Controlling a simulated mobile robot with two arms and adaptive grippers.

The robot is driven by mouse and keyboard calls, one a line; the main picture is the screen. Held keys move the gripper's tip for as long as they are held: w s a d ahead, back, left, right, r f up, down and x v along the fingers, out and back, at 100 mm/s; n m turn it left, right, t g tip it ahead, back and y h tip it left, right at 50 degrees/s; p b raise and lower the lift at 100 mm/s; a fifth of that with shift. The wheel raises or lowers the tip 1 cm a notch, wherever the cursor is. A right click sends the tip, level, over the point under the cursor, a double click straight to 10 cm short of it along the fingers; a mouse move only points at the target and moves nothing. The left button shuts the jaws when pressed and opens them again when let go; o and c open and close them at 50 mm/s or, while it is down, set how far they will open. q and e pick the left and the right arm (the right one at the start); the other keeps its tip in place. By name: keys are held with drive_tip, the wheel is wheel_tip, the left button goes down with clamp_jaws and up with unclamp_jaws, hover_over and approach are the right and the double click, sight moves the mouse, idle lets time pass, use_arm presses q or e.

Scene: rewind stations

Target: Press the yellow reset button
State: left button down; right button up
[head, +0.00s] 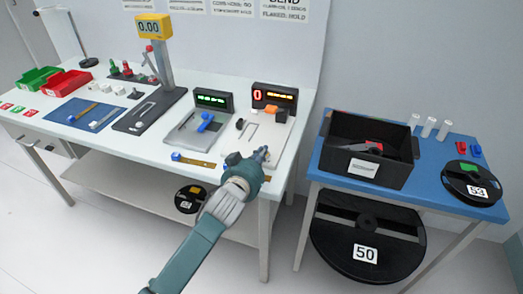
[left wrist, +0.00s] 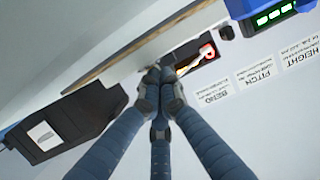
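My left gripper (head: 263,153) reaches in from below in the head view, over the front edge of the white bench at the rightmost station. In the left wrist view its fingers (left wrist: 157,74) meet at the tips, with nothing seen between them. Beyond them is a black display box (left wrist: 196,52) with a red digit; it also shows in the head view (head: 275,96). A small orange part (head: 272,109) sits just in front of that display. I cannot make out a clear yellow reset button; the fingers hide part of the station. My right gripper is not in view.
A green-lit display (head: 212,101) and a blue-handled tool stand left of the gripper. A blue table (head: 437,180) at the right holds a black bin (head: 340,135) and a spool. A larger black spool (head: 366,237) is below. A gap separates bench and table.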

use_arm(q)
drive_tip(key=shift+s+f, duration=0.1)
drive_tip(key=shift+f, duration=0.2)
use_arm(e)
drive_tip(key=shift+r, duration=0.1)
use_arm(q)
drive_tip(key=r+p, duration=0.5)
drive_tip(key=shift+w+r, duration=0.2)
drive_tip(key=shift+s+a+f+b, duration=0.1)
drive_tip(key=shift+s+f+b, duration=0.15)
drive_tip(key=shift+s, duration=0.35)
drive_tip(key=shift+s+a+f+b, duration=0.1)
drive_tip(key=shift+s+b, duration=0.25)
drive_tip(key=shift+s, duration=0.25)
drive_tip(key=v, duration=0.8)
drive_tip(key=shift+w+r, duration=0.15)
drive_tip(key=shift+r, duration=0.1)
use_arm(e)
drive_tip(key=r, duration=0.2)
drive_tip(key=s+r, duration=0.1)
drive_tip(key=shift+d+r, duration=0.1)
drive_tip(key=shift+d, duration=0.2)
use_arm(q)
drive_tip(key=shift+a, duration=0.1)
